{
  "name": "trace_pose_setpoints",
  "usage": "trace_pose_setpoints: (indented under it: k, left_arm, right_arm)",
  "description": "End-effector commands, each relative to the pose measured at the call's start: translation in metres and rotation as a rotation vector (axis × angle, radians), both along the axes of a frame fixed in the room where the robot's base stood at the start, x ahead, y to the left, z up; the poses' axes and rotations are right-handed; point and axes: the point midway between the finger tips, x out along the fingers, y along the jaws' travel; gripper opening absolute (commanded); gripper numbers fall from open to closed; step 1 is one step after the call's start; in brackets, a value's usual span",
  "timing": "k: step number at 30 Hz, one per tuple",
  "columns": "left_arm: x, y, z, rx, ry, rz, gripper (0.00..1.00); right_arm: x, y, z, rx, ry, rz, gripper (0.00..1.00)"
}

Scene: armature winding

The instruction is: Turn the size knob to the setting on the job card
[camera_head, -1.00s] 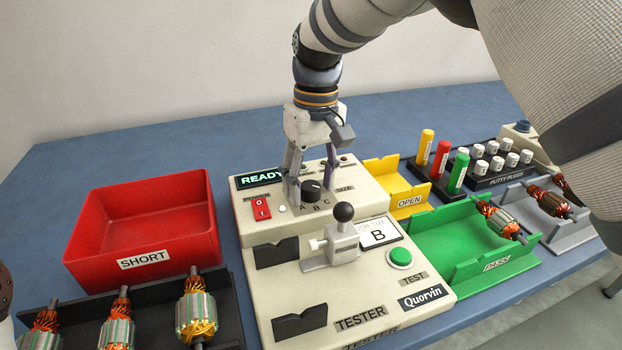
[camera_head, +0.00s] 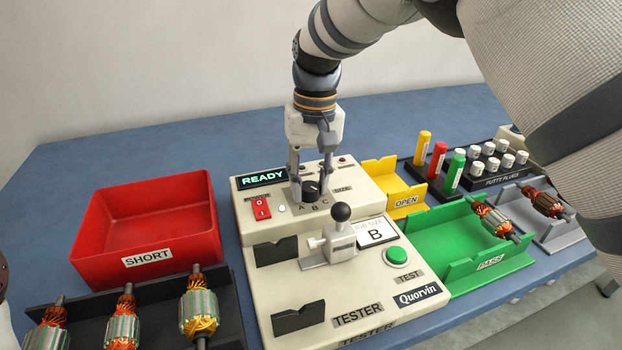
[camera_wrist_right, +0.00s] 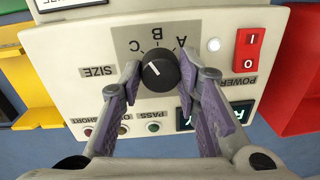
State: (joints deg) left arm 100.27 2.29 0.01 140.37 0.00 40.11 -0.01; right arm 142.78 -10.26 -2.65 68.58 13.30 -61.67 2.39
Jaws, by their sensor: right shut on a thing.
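The size knob (camera_head: 312,188) is black and round, on the top panel of the cream tester (camera_head: 340,290), with letters A, B and C beside it. In the right wrist view the knob (camera_wrist_right: 160,72) shows a white pointer line, slanted toward the C side rather than at B. My right gripper (camera_head: 310,188) points down, with its fingers shut on opposite sides of the knob; it also shows in the wrist view (camera_wrist_right: 158,75). The job card (camera_head: 376,232) reads "JOB SIZE B". The display (camera_head: 263,179) reads READY. Only a sliver of my left arm shows at the left edge.
A black-knobbed clamp (camera_head: 341,230) and a green test button (camera_head: 397,256) are in front of the knob. A red SHORT bin (camera_head: 145,262) is left; yellow OPEN (camera_head: 406,200) and green PASS (camera_head: 490,262) trays are right. Several armatures lie in a black rack front left.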

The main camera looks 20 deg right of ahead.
Motion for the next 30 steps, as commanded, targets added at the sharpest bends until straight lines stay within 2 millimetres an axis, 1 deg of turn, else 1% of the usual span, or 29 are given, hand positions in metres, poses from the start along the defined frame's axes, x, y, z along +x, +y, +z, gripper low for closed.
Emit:
trace_pose_setpoints:
  k: [1, 9, 15, 21, 30]
  left_arm:
    - [0.0030, 0.0000, 0.0028, 0.000, -0.011, 0.000, 0.00]
    - [0.0086, 0.0000, 0.0081, 0.000, -0.031, 0.000, 0.00]
    - [0.0109, 0.0000, 0.0102, 0.000, -0.039, 0.000, 0.00]
    - [0.0120, 0.0001, 0.0114, 0.000, -0.044, 0.000, 0.00]
    - [0.0126, 0.0001, 0.0119, 0.000, -0.046, 0.000, 0.00]
  right_arm:
    - [0.0000, -0.0001, 0.0034, 0.000, -0.005, -0.039, 0.02]
    - [0.0000, -0.0004, 0.0021, 0.000, -0.005, -0.258, 0.02]
    - [-0.0004, -0.0002, 0.0011, 0.000, -0.002, -0.384, 0.02]
    - [-0.0004, -0.0004, 0.0007, -0.001, -0.002, -0.466, 0.02]
    - [-0.0004, -0.0007, 0.0003, -0.001, -0.003, -0.510, 0.02]
